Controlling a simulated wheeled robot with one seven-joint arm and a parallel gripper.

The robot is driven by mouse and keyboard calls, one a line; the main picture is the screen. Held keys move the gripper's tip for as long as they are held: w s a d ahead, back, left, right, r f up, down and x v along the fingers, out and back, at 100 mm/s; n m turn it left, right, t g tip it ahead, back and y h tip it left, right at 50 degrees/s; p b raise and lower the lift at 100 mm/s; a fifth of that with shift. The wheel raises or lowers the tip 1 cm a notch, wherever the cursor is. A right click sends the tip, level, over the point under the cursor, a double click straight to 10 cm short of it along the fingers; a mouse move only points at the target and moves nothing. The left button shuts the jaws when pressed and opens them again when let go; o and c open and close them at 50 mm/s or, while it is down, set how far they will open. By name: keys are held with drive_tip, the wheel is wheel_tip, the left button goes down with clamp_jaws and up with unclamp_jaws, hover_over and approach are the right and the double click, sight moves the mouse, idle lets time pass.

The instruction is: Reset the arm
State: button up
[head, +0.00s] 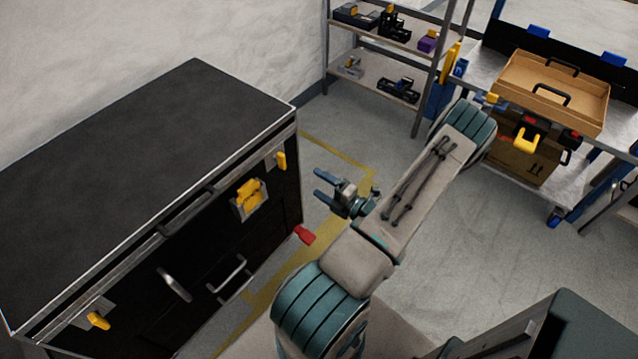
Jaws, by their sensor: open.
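My gripper (325,189) is near the middle of the head view, at the end of my folded arm. Its two blue-grey fingers point left and stand apart, with nothing between them. It hangs in the air over the floor, to the right of the black case and apart from it. My upper arm links reach up and to the right from the lower middle of the view.
A large black case (150,130) with metal edges, handles and yellow latches stands at left. A shelf rack (385,40) stands at the back. A cart (590,185) at right bears a cardboard tray (535,85). Grey floor (480,240) lies open between.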

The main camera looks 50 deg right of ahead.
idle(0.4)
drive_tip(key=w+a+r+n+g+y+p, duration=0.15)
drive_tip(key=a+r+n+g+y, duration=0.35)
drive_tip(key=a+r+n+g, duration=0.6)
drive_tip(key=w+a+r+n+g+y+p, duration=0.1)
drive_tip(key=w+a+r+n+g+y, duration=0.35)
drive_tip(key=a+n, duration=0.8)
drive_tip(key=s+a+r+n+h, duration=0.2)
drive_tip(key=r+n, duration=0.4)
drive_tip(key=n, duration=0.4)
drive_tip(key=s+a+r+n+h+p, duration=0.1)
drive_tip(key=s+a+r+n+h, duration=0.2)
drive_tip(key=s+r+n+h, duration=0.2)
drive_tip(key=s+a+r+n+h+p, duration=0.1)
drive_tip(key=s+a+r+n+h, duration=0.1)
drive_tip(key=r+n, duration=0.6)
drive_tip(key=shift+s+a+r+n+h, duration=0.3)
drive_tip(key=shift+s+n+h, duration=0.5)
drive_tip(key=shift+n, duration=2.55)
